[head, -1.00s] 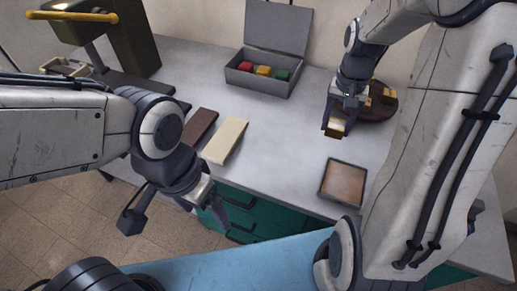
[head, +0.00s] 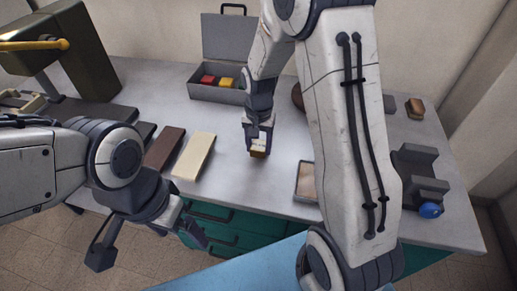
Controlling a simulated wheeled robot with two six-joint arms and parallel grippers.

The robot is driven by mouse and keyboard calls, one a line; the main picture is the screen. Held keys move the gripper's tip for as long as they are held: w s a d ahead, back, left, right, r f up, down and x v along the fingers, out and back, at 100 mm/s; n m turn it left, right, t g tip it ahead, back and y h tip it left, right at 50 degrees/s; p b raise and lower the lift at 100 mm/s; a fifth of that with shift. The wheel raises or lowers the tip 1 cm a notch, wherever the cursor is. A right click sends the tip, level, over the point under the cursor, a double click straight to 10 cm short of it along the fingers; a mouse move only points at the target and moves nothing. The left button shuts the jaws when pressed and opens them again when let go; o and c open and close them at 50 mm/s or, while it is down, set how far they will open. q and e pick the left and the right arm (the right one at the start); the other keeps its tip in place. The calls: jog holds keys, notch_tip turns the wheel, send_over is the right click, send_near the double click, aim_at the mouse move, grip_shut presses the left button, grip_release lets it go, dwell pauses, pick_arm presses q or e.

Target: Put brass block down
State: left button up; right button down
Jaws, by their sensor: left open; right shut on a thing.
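The brass block (head: 258,154) is between the fingers of my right gripper (head: 257,146), which is shut on it. It is over the middle of the grey table, to the right of the cream board (head: 194,156). I cannot tell whether the block touches the table. My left gripper (head: 150,243) is open and empty, low in front of the table's front edge.
A dark brown board (head: 164,148) lies beside the cream one. An open grey case (head: 217,94) with coloured blocks stands at the back. A shallow tray (head: 306,182) is partly behind my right arm. A grey holder (head: 418,170) and blue ball (head: 430,210) are at right.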

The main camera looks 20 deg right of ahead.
jog(key=shift+f, duration=0.8)
jog(key=shift+f, duration=0.15)
jog(key=shift+c, duration=1)
grip_release()
